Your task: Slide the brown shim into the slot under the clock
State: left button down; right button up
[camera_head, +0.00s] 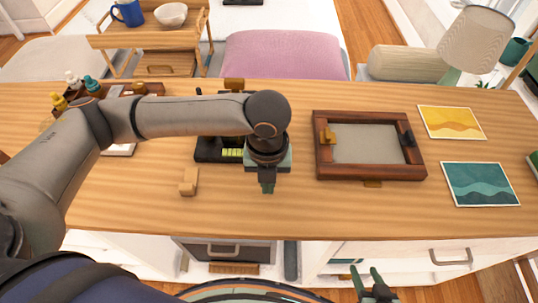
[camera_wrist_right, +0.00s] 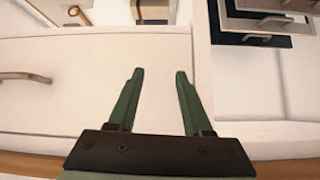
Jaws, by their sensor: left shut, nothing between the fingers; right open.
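A small tan-brown block (camera_head: 188,182), which looks like the shim, lies on the wooden table left of my left gripper. A dark object with a yellow-green strip (camera_head: 232,153) stands behind it, partly hidden by my left arm. It may be the clock, but I cannot tell, and no slot is visible. My left gripper (camera_head: 267,187) points down over the table in front of this object's right side, shut and empty, apart from the block. My right gripper (camera_head: 373,283) is low, beyond the table's front edge. It is open and empty in the right wrist view (camera_wrist_right: 160,75).
A dark wooden frame (camera_head: 419,171) with a grey panel lies right of my left gripper. Two picture cards, one yellow (camera_head: 451,122) and one teal (camera_head: 480,184), lie further right. Small bottles (camera_head: 73,83) stand at the back left. The front table strip is mostly clear.

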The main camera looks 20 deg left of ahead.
pick_arm(q)
jog(key=shift+s+d+r+p, duration=0.1)
jog(key=shift+s+r+p, duration=0.2)
jog(key=shift+r+p, duration=0.5)
jog(key=shift+s+d+r+p, duration=0.1)
jog(key=shift+s+r+p, duration=0.2)
jog(key=shift+r+p, duration=0.5)
jog(key=shift+f, duration=0.15)
jog(key=shift+s, duration=0.1)
